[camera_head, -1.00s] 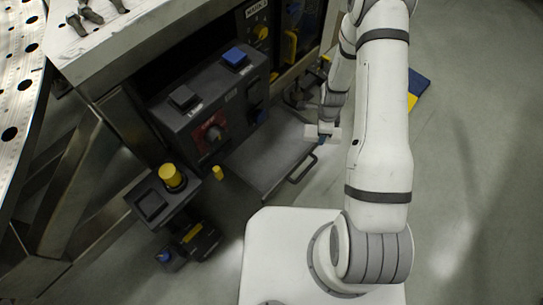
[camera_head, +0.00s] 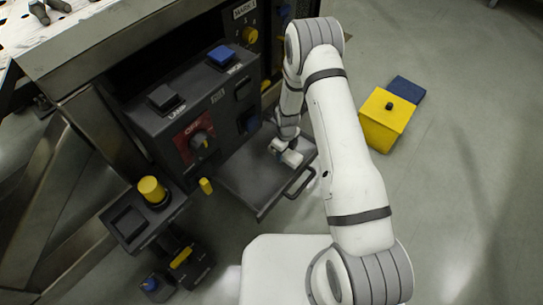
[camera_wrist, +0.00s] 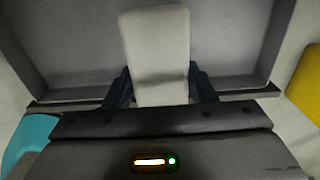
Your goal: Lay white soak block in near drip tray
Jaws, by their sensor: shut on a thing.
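The white soak block (camera_wrist: 157,45) is a pale, round-cornered bar held between the fingers of my gripper (camera_wrist: 160,90) in the wrist view. It sticks out ahead of the fingers, with the dark tray floor behind it. In the head view the block (camera_head: 291,158) is at the tip of my gripper (camera_head: 285,147), over the right part of a dark grey pulled-out tray (camera_head: 243,180) with a front handle. The tray's floor and raised rim also show in the wrist view (camera_wrist: 85,60). I cannot tell whether the block touches the tray floor.
A grey control box (camera_head: 190,110) with switches and a red-plated knob stands left of the tray. A post with a yellow button (camera_head: 152,190) is at lower left. A yellow box (camera_head: 386,122) and a blue piece (camera_head: 406,90) are on the floor at right. Open floor lies beyond.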

